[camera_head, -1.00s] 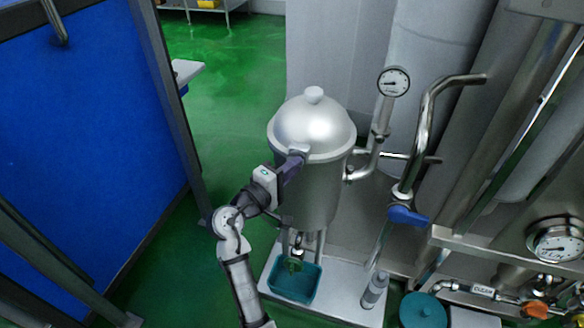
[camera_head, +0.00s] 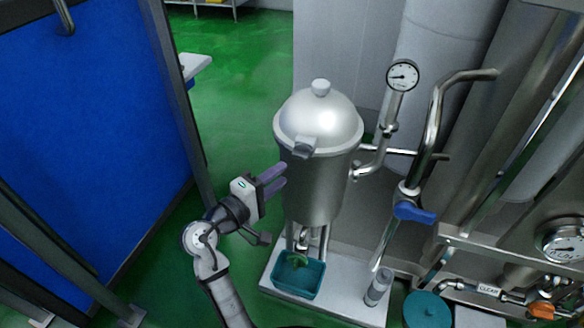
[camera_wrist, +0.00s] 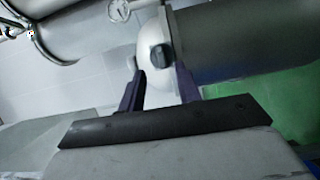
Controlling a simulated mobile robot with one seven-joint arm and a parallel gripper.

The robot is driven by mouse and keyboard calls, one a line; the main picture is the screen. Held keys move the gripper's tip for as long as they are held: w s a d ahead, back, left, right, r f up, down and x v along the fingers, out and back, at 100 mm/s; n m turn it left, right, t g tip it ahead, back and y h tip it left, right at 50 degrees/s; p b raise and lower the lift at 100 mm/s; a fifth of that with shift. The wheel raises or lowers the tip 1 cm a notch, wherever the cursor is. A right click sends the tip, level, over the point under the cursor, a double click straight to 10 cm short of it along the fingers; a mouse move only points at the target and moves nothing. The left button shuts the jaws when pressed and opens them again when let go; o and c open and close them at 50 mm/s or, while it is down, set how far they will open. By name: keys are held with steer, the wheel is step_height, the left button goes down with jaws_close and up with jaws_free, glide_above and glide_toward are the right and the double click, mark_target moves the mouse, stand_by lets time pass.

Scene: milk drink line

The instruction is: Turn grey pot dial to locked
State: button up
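The grey pot (camera_head: 315,180) stands upright with its domed lid (camera_head: 318,115) on. The grey dial (camera_head: 307,147) sits at the front of the lid's rim. In the wrist view the dial (camera_wrist: 160,57) shows as a dark knob between my two fingers and beyond their tips. I cannot tell from its shape whether it is locked. My gripper (camera_head: 281,176) is open and empty, below and left of the dial and apart from it. Its purple fingers (camera_wrist: 161,78) are spread apart in the wrist view.
A teal tray (camera_head: 314,286) is under the pot's outlet. A pressure gauge (camera_head: 402,75) and pipes stand right of the pot, with a blue valve handle (camera_head: 414,211). A blue panel (camera_head: 90,130) is at the left. Green floor (camera_head: 235,100) is clear behind.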

steer(key=v, duration=0.6)
steer(key=shift+s, duration=0.1)
